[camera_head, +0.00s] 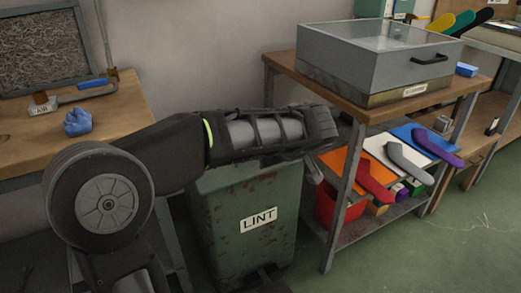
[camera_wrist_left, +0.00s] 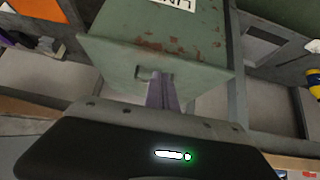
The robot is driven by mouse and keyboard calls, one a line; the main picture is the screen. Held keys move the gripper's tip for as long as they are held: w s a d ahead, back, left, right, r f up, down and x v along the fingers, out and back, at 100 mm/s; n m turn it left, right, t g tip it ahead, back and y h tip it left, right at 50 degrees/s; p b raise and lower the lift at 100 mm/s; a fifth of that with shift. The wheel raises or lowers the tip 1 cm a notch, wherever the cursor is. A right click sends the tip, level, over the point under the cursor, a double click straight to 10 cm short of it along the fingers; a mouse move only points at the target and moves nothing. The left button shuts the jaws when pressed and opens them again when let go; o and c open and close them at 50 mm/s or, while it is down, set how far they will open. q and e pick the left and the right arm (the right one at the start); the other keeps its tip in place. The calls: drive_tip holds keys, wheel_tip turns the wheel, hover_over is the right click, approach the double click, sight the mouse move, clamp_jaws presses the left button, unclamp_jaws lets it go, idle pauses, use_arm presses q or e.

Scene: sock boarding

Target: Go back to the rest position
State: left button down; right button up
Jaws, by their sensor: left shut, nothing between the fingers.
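My left arm comes in from the left in the head view and reaches across above the green LINT bin (camera_head: 245,215). My left gripper (camera_wrist_left: 162,80) shows in the left wrist view with its fingers together and nothing between them. The bin's rusty green side (camera_wrist_left: 155,45) is behind the fingertips there, with its label upside down at the top edge. In the head view the fingers are mostly hidden by the wrist. My right gripper is in neither view.
A table (camera_head: 350,92) with a grey glass-topped box (camera_head: 375,60) stands right. Its lower shelf holds red (camera_head: 374,183), grey (camera_head: 405,160) and purple (camera_head: 437,148) sock shapes. Green floor is clear at right.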

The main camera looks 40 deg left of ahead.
use_arm(q)
drive_tip(key=shift+d, duration=0.15)
idle(0.5)
drive_tip(key=w+d+f+m+t+h, duration=0.1)
drive_tip(key=w+d+f+m+h, duration=0.1)
drive_tip(key=d+f+m+h, duration=0.3)
drive_tip(key=w+d+f+m+t, duration=0.1)
drive_tip(key=w+d+m, duration=0.2)
drive_tip(key=d, duration=0.3)
drive_tip(key=s+d+f+m+h, duration=0.3)
drive_tip(key=d+f+m+h, duration=0.25)
drive_tip(key=d+f, duration=0.95)
drive_tip(key=s+f+n+g, duration=0.3)
drive_tip(key=s+f+g, duration=0.2)
drive_tip(key=s+f, duration=1.9)
wheel_tip(320, 180, up, 32)
drive_tip(key=s+d+h+p, duration=0.1)
drive_tip(key=d+p, duration=0.1)
drive_tip(key=p, duration=3)
drive_tip(key=shift+r+p, duration=0.2)
drive_tip(key=shift+p, duration=0.2)
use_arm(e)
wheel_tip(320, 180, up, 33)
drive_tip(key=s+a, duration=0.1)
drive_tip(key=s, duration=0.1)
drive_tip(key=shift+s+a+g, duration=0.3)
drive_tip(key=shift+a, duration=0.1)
